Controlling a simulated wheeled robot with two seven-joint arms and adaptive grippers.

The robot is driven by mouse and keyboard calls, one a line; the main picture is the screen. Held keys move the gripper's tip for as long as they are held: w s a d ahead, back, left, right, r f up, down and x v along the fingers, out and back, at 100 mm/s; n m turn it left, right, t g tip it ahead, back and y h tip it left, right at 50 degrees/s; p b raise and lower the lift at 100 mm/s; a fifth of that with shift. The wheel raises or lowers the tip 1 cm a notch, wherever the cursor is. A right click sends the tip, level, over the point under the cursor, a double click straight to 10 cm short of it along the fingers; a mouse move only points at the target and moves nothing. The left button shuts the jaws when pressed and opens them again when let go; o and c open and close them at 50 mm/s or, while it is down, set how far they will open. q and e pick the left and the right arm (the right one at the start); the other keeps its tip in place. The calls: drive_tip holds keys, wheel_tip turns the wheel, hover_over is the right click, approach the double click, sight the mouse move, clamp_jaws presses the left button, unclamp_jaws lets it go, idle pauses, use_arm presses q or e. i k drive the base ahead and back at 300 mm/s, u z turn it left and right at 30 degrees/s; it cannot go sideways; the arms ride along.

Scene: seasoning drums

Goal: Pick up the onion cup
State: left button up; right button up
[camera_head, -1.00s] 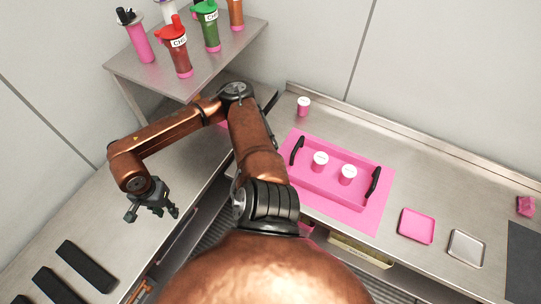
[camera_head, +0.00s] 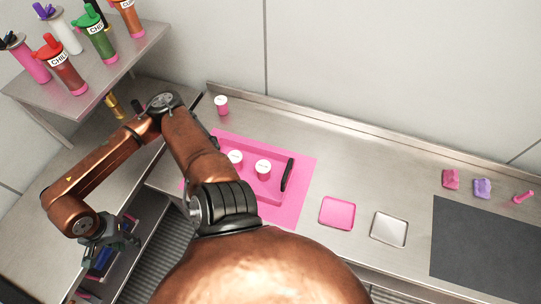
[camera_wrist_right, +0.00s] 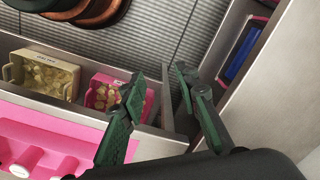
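Several small pink cups with white lids show in the head view, and their labels are too small to read, so I cannot tell which is the onion cup. Two cups (camera_head: 235,158) (camera_head: 263,169) stand in the pink tray (camera_head: 270,212). Another cup (camera_head: 221,105) stands behind the tray near the wall. My right gripper (camera_head: 112,250) is left of the counter, well away from the cups. In the right wrist view its fingers (camera_wrist_right: 158,80) are apart with nothing between them. Cups also show at that view's lower left (camera_wrist_right: 28,160). My left gripper is not in view.
A shelf (camera_head: 110,75) with several seasoning drums is at upper left. A pink dish (camera_head: 337,213), a metal dish (camera_head: 388,229) and a dark mat (camera_head: 485,240) lie to the right. An open drawer holds a beige box (camera_wrist_right: 45,75) and a pink box (camera_wrist_right: 105,92).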

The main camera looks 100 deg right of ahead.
sight(236, 157)
drive_tip(key=k, duration=0.35)
drive_tip(key=z, duration=1.6)
drive_tip(key=i, duration=0.5)
drive_tip(key=u, duration=0.05)
